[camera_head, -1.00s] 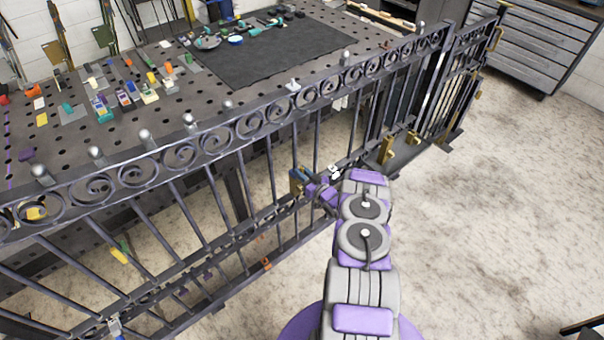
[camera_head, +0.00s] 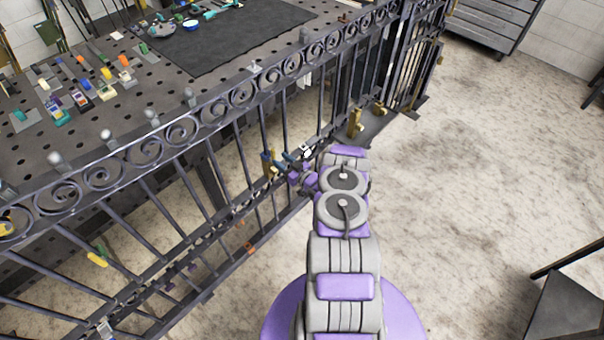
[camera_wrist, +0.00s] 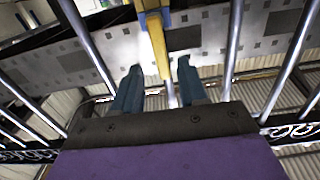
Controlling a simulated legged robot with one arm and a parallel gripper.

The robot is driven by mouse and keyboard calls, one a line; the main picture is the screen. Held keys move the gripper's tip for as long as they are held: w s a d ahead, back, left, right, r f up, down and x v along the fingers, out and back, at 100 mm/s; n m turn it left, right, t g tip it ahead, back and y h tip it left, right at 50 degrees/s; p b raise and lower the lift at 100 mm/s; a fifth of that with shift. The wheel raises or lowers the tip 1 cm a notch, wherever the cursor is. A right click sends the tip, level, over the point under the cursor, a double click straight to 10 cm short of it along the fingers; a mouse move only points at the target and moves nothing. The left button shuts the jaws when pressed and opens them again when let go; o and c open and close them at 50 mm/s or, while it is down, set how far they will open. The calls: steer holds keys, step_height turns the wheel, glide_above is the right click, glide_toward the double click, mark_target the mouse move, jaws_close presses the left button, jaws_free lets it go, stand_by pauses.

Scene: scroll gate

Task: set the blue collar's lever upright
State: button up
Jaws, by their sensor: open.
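In the wrist view a yellow lever (camera_wrist: 157,45) comes down from the top edge beside a small blue part (camera_wrist: 178,18), likely the blue collar, mostly cut off by the frame. My gripper (camera_wrist: 160,82) is open, and its two dark blue fingers stand either side of the lever's lower end. I cannot tell whether that end is in between them or beyond them. In the head view a gold-yellow upright piece (camera_head: 267,163) stands at the gate bars, just left of my gripper (camera_head: 286,164). The collar there is too small to make out.
The dark iron gate (camera_head: 180,133) with scrolls crosses the view. A gold bracket (camera_head: 355,124) is to the right. A workbench (camera_head: 75,125) stands behind.

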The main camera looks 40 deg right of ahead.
steer(key=s+d+p, duration=0.1)
steer(key=s+p, duration=0.2)
steer(key=s, duration=0.9)
steer(key=shift+s, duration=0.3)
